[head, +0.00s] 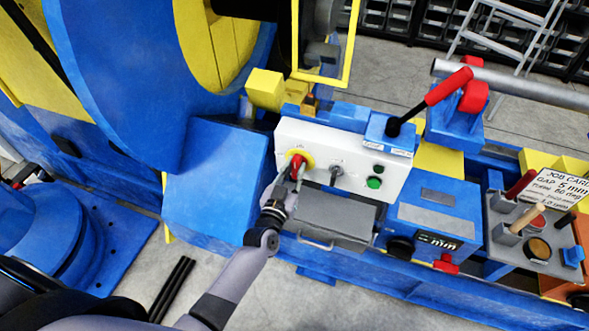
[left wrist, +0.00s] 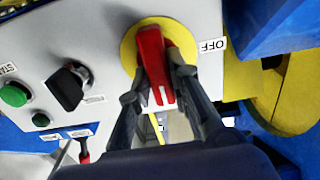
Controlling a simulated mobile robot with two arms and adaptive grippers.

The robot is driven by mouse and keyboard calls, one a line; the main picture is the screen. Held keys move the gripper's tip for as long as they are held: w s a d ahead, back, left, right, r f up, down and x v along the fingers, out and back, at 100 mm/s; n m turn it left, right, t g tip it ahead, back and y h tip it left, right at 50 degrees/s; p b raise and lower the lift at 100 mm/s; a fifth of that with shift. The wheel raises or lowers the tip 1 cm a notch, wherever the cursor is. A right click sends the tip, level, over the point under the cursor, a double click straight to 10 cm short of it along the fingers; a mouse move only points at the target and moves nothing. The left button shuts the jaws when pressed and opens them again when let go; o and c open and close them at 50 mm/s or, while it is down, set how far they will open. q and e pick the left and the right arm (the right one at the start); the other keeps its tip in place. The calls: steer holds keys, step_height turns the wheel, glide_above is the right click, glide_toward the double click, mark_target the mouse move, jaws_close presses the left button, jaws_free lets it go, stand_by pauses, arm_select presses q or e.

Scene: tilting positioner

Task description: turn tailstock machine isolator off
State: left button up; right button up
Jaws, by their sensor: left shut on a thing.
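The isolator is a red rotary handle (head: 297,163) on a yellow round plate at the left of a white control panel (head: 318,138). In the left wrist view the red handle (left wrist: 152,62) sits on its yellow plate (left wrist: 128,48), beside a label reading OFF (left wrist: 213,45). My left gripper (head: 293,178) is at the handle. In the left wrist view the left gripper's two fingers (left wrist: 157,90) stand on either side of the handle, shut on it. A white mark shows on the handle's near end. My right gripper is not in view.
A black selector knob (head: 336,172) and a green button (head: 374,183) are right of the isolator. A red-handled lever (head: 448,87) rises at the panel's right. A grey drawer box (head: 325,222) lies below. A large blue disc (head: 130,80) stands at the left.

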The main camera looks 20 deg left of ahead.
arm_select(q)
jaws_close()
steer(key=shift+n, duration=0.3)
steer(key=n, duration=0.3)
steer(key=shift+a+n, duration=0.15)
steer(key=shift+n, duration=0.15)
steer(key=n, duration=0.2)
steer(key=n+b, duration=0.1)
steer(key=n, duration=0.1)
steer(key=shift+a+f+n, duration=0.1)
steer(key=shift+f+n, duration=0.1)
steer(key=shift+n, duration=0.1)
steer(key=n+b, duration=0.1)
steer(key=n, duration=0.3)
steer(key=shift+a+f+n, duration=0.1)
steer(key=shift+f+n, duration=0.05)
steer(key=shift+n, duration=0.15)
steer(key=n+b, duration=0.1)
steer(key=n, duration=0.2)
steer(key=shift+n, duration=0.7)
steer(key=o, duration=0.8)
jaws_free()
